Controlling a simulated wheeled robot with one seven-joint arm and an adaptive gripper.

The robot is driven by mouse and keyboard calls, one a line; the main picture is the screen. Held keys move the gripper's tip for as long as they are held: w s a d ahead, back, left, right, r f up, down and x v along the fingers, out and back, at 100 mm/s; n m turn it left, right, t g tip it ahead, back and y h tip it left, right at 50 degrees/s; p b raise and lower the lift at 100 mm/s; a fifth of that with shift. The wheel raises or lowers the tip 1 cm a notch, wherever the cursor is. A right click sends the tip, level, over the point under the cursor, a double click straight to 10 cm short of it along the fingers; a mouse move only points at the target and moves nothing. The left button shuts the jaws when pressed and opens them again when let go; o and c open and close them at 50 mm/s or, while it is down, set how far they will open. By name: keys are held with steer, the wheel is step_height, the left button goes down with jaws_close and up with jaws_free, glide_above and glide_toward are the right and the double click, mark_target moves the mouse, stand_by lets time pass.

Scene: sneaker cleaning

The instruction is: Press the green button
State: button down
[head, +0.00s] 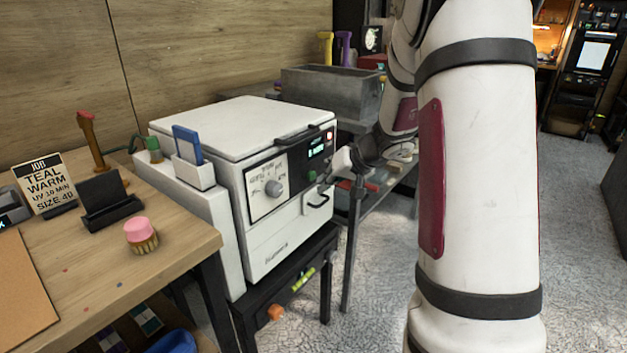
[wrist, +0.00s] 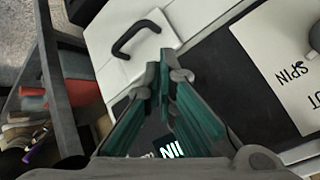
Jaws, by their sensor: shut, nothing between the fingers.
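A white machine (head: 225,125) stands beside the bench, with a dial (head: 273,187) and a dark control panel with a lit display (head: 317,151) on its front. My gripper (head: 323,184) is at the right part of this front, close to the panel; the head view does not show whether it touches. In the wrist view my gripper (wrist: 163,68) is shut and empty, its teal-padded fingers together in front of the panel (wrist: 232,75). Part of the lit display (wrist: 168,149) shows below the fingers.
A black handle (wrist: 143,38) is on a pale drawer front near the fingertips. A metal bin (head: 325,90) and a side table are behind the machine. The wooden bench (head: 185,235) at left holds a job card (head: 45,186) and a pink-topped brush (head: 141,234).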

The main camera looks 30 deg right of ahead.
steer(key=shift+s+d, duration=0.1)
steer(key=shift+s, duration=0.1)
steer(key=s, duration=0.1)
steer(key=s+d+b, duration=0.1)
steer(key=s, duration=0.1)
steer(key=s+b, duration=0.1)
steer(key=shift+s+d, duration=0.2)
steer(key=shift+d, duration=0.05)
stand_by(0.3)
stand_by(0.7)
steer(key=s+a+r+n+g+y, duration=0.1)
steer(key=s+a+r+g, duration=0.15)
steer(key=s+a, duration=0.4)
steer(key=s+a+r+n+g+y, duration=0.1)
steer(key=s+a+r+n, duration=0.15)
steer(key=a, duration=0.75)
steer(key=s+a+r+n+g+y, duration=0.1)
steer(key=s+a+r, duration=0.2)
steer(key=s+a, duration=0.35)
steer(key=s+a+f+g+h, duration=0.2)
steer(key=s+g+h, duration=0.25)
steer(key=s, duration=1.55)
step_height(320, 180, up, 28)
steer(key=d+t+p, duration=0.1)
steer(key=t+p, duration=0.3)
steer(key=p, duration=2.1)
steer(key=shift+t+h+p, duration=0.3)
steer(key=shift+h, duration=0.05)
